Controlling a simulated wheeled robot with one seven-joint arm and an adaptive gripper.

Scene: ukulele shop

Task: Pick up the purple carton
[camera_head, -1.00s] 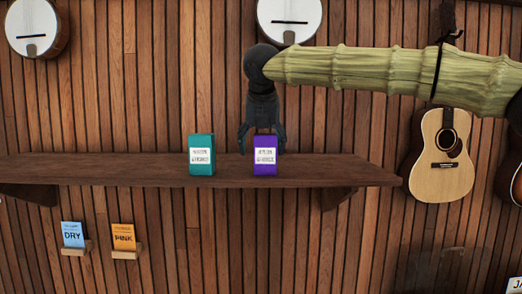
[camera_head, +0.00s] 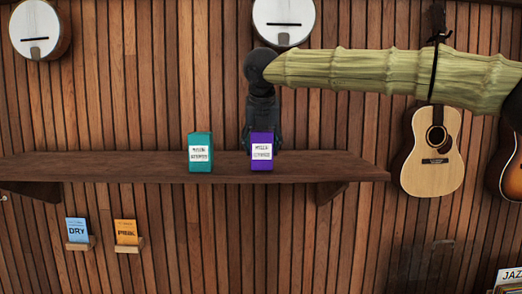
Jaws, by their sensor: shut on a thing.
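The purple carton (camera_head: 262,153) with a white label stands upright at the shelf's front edge, right of a teal carton. My gripper (camera_head: 262,134) points down from above and is shut on the purple carton. Its fingers are partly hidden behind the carton. The carton's base looks level with the shelf (camera_head: 110,170); I cannot tell whether it still touches it.
The teal carton (camera_head: 200,153) stands close to the left on the same shelf. Two small packets, blue (camera_head: 77,230) and orange (camera_head: 126,232), sit on little holders below. Guitars (camera_head: 433,150) hang at the right and banjos (camera_head: 40,30) above. The shelf's left part is clear.

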